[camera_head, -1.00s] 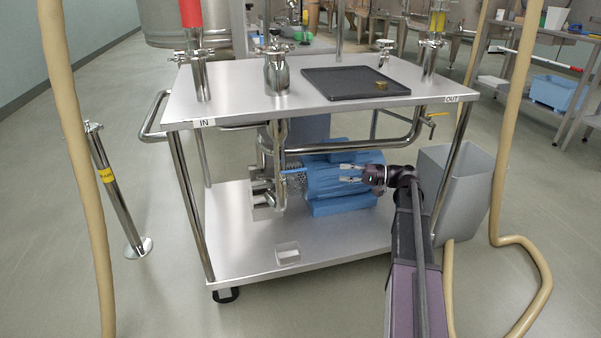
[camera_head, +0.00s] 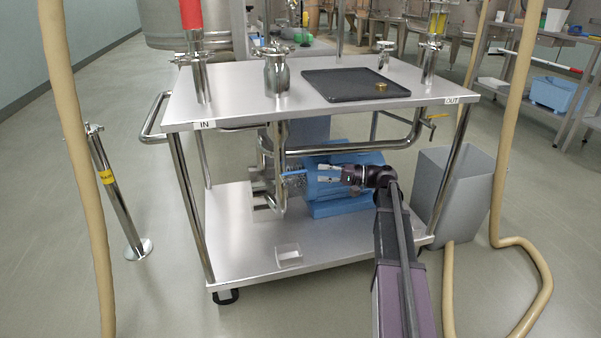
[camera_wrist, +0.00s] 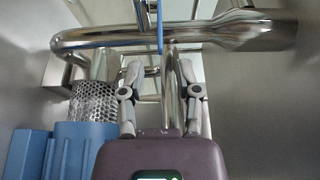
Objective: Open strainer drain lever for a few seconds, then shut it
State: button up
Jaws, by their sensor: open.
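The blue drain lever (camera_head: 294,173) sticks out sideways from the steel pipework under the cart top. In the wrist view the blue lever (camera_wrist: 160,24) runs up from the picture's middle, ahead of the fingers. My gripper (camera_head: 317,172) is open and empty, just right of the lever's free end and apart from it. In the wrist view my gripper (camera_wrist: 162,78) has its fingers spread on both sides of the lever's line. The strainer body (camera_head: 279,178) is an upright steel pipe piece, partly hidden.
A blue pump motor (camera_head: 345,160) sits behind my gripper on the lower shelf. A small steel catch cup (camera_head: 288,254) stands on that shelf below. The cart top (camera_head: 225,90) is overhead, and a cart leg (camera_head: 452,170) stands right. A grey bin (camera_head: 455,190) is beside it.

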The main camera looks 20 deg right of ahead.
aim_at(301, 171)
jog(key=x, duration=0.7)
jog(key=shift+a, duration=0.1)
grip_shut()
